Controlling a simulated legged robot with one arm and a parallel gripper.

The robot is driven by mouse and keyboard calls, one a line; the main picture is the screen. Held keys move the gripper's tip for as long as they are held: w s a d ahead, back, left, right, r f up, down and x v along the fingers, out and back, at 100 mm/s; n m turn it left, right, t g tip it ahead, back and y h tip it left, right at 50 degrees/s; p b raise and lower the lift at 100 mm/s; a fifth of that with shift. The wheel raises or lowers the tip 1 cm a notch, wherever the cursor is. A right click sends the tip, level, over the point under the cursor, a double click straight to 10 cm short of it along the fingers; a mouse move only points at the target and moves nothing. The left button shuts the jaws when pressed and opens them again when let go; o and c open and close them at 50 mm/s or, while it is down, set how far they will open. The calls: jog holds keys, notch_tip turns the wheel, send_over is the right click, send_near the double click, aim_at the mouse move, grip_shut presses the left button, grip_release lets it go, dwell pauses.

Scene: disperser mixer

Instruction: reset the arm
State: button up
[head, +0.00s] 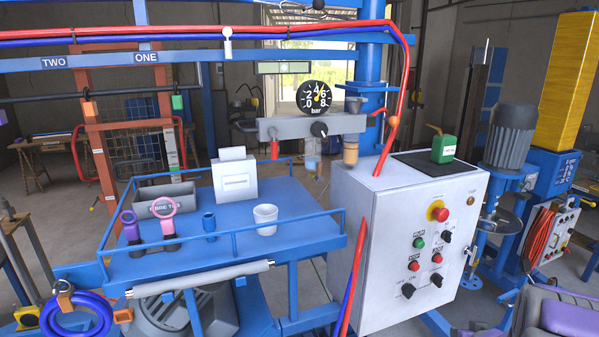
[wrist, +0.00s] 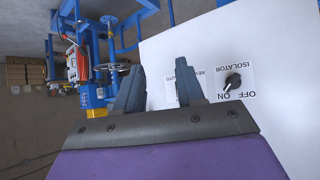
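My gripper (wrist: 158,78) shows in the wrist view with its two dark fingers apart and nothing between them. It is in front of a white panel (wrist: 205,35), and I cannot tell the distance. A black isolator knob (wrist: 233,81) with OFF and ON marks is on the panel, right of the fingers and apart from them. The right finger partly hides another label. In the head view, a purple and grey part of my arm (head: 570,318) shows at the bottom right corner; the fingers are not visible there.
A white control cabinet (head: 375,235) with a red emergency stop (head: 438,211), buttons and knobs stands right of centre. Left of it is a blue railed table (head: 200,255) with a white mug (head: 265,218). A motor mixer (head: 510,140) stands right of the cabinet.

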jog(key=s+a+n+g+y+b, duration=0.1)
jog(key=s+a+g+b, duration=0.4)
jog(key=s+a, duration=0.9)
jog(key=s+a+r+n+g+y+b, duration=0.1)
jog(key=s+a+g+b, duration=0.4)
jog(key=s+a, duration=0.9)
jog(key=s+g, duration=0.1)
jog(key=s, duration=0.8)
jog(key=shift+a+g, duration=0.3)
jog(key=shift+a, duration=0.05)
jog(key=shift+w, duration=0.1)
jog(key=shift+c, duration=0.4)
